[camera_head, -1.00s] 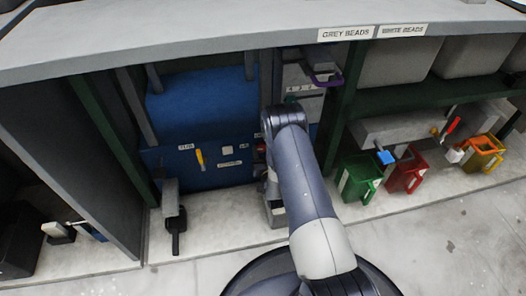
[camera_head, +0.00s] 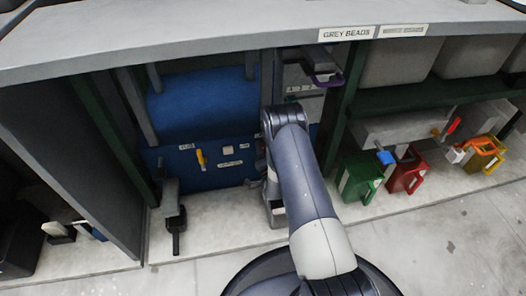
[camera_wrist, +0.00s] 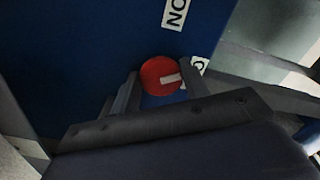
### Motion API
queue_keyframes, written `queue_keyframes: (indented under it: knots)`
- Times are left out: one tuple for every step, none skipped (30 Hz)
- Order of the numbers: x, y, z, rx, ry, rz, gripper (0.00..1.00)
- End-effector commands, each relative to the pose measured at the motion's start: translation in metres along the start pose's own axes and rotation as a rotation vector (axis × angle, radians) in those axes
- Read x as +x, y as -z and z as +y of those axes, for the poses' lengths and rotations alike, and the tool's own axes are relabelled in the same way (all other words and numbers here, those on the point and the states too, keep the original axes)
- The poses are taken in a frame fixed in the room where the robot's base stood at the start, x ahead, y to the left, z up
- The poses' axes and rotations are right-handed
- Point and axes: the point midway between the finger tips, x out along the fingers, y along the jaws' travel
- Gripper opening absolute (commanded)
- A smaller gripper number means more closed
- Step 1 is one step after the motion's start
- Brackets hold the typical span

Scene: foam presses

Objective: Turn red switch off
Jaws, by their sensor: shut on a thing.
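The red switch (camera_wrist: 160,76) is a round red knob with a white mark on a blue panel (camera_wrist: 85,45) in the wrist view. The white mark points right, toward a partly covered label (camera_wrist: 197,66). Another label (camera_wrist: 175,13), with letters turned sideways, sits above the knob. My gripper (camera_wrist: 162,82) is shut on the knob, one finger on each side. In the head view my arm reaches to the right edge of the blue press front (camera_head: 215,177), and the wrist hides the switch.
A grey clamp-like part (camera_head: 170,200) stands at the lower left. The dark green post (camera_head: 335,110) is close to my arm.

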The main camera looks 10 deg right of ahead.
Motion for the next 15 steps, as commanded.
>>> queue_keyframes:
  knots:
    - [-0.0009, -0.0004, 0.0006, 0.043, -0.003, -0.001, 0.21]
    - [-0.0009, -0.0004, 0.0006, 0.071, -0.003, -0.001, 0.21]
    - [-0.0009, -0.0004, 0.0005, 0.108, -0.003, -0.001, 0.21]
    - [-0.0009, -0.0004, 0.0004, 0.135, -0.003, -0.001, 0.21]
    - [-0.0009, -0.0004, 0.0004, 0.162, -0.003, -0.001, 0.21]
    - [-0.0009, -0.0003, 0.0003, 0.197, -0.003, -0.001, 0.21]
    - [-0.0009, -0.0003, 0.0003, 0.222, -0.003, -0.001, 0.21]
    - [-0.0009, -0.0003, 0.0002, 0.246, -0.003, -0.001, 0.21]
    - [-0.0009, -0.0003, 0.0002, 0.278, -0.003, -0.001, 0.21]
    - [-0.0009, -0.0003, 0.0002, 0.301, -0.003, -0.001, 0.21]
    - [-0.0009, -0.0002, 0.0001, 0.323, -0.003, -0.001, 0.21]
    - [-0.0009, -0.0002, 0.0001, 0.350, -0.003, -0.001, 0.21]
    - [-0.0010, -0.0002, 0.0000, 0.369, -0.003, -0.001, 0.21]
    - [-0.0010, -0.0002, 0.0000, 0.388, -0.003, -0.001, 0.21]
    - [-0.0010, -0.0002, 0.0000, 0.411, -0.003, -0.001, 0.21]
